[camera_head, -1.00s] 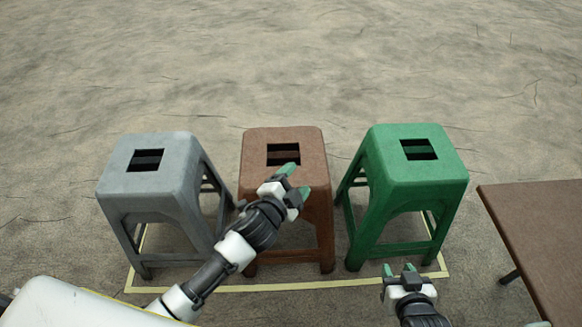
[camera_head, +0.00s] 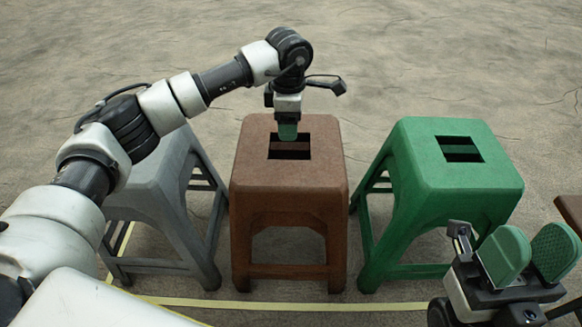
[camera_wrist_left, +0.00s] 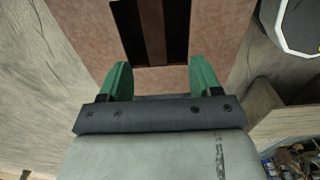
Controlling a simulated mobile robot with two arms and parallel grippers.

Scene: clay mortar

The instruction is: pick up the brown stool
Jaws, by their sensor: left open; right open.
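The brown stool (camera_head: 290,185) stands upright in the middle of the head view, with a rectangular slot in its seat. My left gripper (camera_head: 288,132) points down over the seat, at the slot's far left part. In the left wrist view, its green fingers (camera_wrist_left: 158,82) are apart and empty, with the brown seat (camera_wrist_left: 85,25) and the dark slot beyond them. Whether the fingertips reach into the slot I cannot tell. My right gripper (camera_head: 527,258) is open and empty at the lower right, in front of the green stool.
A grey stool (camera_head: 150,195) stands to the left, partly behind my left arm. A green stool (camera_head: 455,180) stands to the right. Yellow tape (camera_head: 290,304) marks the floor in front. A brown table edge (camera_head: 572,210) shows at the far right. The floor behind is clear.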

